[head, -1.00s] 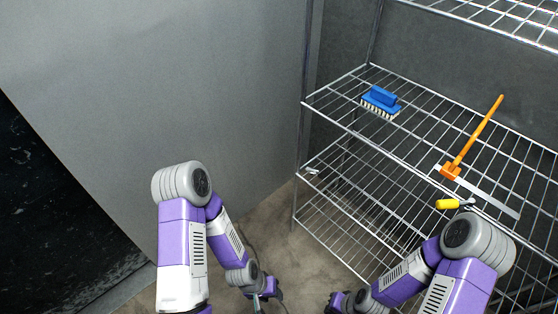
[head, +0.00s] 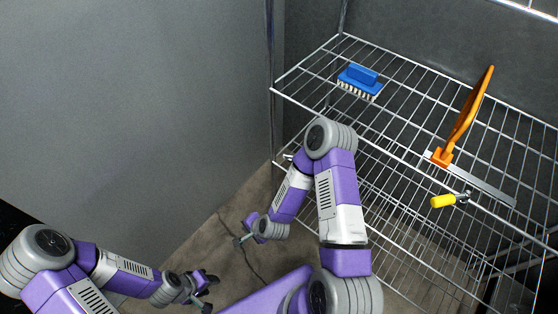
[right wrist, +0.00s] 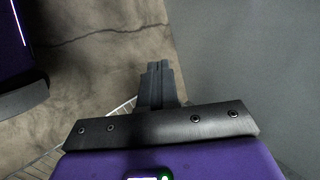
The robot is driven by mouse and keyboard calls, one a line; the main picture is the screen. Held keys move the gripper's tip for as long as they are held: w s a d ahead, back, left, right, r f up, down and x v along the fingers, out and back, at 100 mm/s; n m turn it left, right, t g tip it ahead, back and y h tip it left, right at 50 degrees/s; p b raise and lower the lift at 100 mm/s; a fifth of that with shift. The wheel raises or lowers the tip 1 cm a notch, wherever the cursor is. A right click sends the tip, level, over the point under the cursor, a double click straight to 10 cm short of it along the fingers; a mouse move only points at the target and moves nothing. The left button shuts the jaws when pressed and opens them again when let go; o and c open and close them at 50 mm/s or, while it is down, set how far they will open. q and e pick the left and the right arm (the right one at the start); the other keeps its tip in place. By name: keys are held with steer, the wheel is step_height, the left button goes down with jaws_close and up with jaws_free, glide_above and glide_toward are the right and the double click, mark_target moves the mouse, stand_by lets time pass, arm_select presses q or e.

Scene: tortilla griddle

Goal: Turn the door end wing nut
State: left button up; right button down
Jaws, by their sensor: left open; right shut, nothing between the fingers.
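My left gripper (head: 208,293) is open and empty, low at the bottom of the head view, above the floor. My right gripper (head: 240,239) hangs in front of the rack's left end, apart from it. In the right wrist view its fingers (right wrist: 160,84) are shut together with nothing between them, over the floor. My right arm hides part of the rack's lower shelves.
A wire rack (head: 395,142) stands at the right. A grey wall panel (head: 130,110) fills the left. Bare floor (head: 215,258) lies between.

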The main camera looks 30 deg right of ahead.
steer(key=w+d+r+m+t+h, duration=0.1)
steer(key=w+d+m+t+h, duration=0.35)
steer(key=w+m, duration=0.6)
steer(key=m+g+h+b, duration=0.2)
steer(key=m+h, duration=0.5)
steer(key=m, duration=1.3)
glide_toward(286, 157)
steer(key=b+x, duration=0.4)
steer(key=x, duration=0.1)
steer(key=shift+s+a+f, duration=0.15)
steer(key=shift+s+f, duration=0.05)
steer(key=shift+f, duration=0.15)
steer(key=shift+w+d, duration=0.55)
steer(key=shift+w, duration=0.05)
steer(key=shift+r, duration=0.1)
